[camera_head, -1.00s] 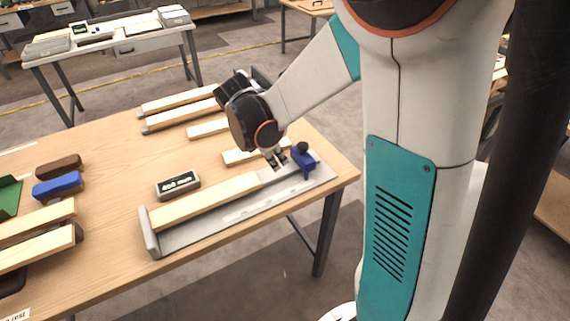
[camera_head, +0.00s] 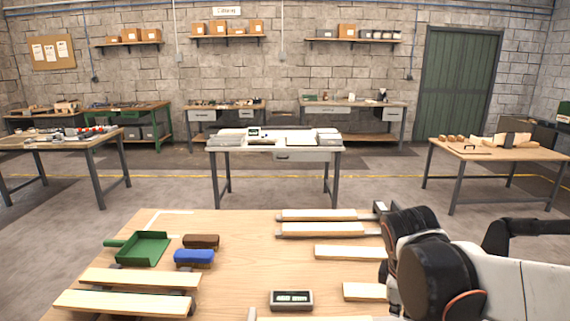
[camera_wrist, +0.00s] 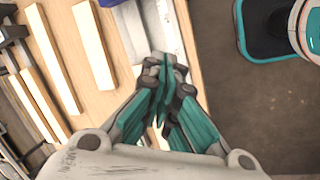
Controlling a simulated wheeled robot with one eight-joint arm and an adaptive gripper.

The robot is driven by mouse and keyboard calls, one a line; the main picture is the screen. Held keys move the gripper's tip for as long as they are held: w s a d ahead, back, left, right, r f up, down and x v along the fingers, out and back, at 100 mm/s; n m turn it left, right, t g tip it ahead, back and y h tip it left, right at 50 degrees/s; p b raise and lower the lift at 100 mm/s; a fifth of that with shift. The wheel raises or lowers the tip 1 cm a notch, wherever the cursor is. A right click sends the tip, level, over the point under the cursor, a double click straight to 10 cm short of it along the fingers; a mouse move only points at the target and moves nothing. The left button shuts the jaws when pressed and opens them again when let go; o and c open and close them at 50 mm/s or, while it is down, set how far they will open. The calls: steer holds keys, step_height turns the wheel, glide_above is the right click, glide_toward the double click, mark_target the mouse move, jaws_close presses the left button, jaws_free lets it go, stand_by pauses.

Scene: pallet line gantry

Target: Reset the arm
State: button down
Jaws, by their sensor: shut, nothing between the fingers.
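My gripper (camera_wrist: 165,85) shows in the wrist view with its teal fingers together and nothing between them. It points down over the edge of the wooden table, above the grey measuring fixture (camera_wrist: 166,28). A piece of the blue clamp block (camera_wrist: 108,3) shows at the top of that view. In the head view my arm comes in from the right, over the right side of the wooden table (camera_head: 240,280). The gripper's fingers are out of that view.
Wooden slats (camera_head: 125,302) lie at the table's left and more (camera_head: 320,214) at the back right. A green dustpan (camera_head: 143,248), a brown brush (camera_head: 201,241), a blue brush (camera_head: 194,257) and a digital readout (camera_head: 291,300) also lie there. A white-topped bench (camera_head: 275,145) stands beyond open floor.

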steer(key=s+a+r+m+t+y, duration=0.1)
steer(key=s+a+r+m+t, duration=0.1)
steer(key=s+m, duration=0.2)
steer(key=s+a+r+m+t+y, duration=0.1)
steer(key=s+a+m+t, duration=0.1)
steer(key=s+m, duration=0.3)
steer(key=shift+s+a+r+m+t+y, duration=0.3)
steer(key=shift+a+r+m, duration=0.1)
steer(key=shift+m, duration=0.9)
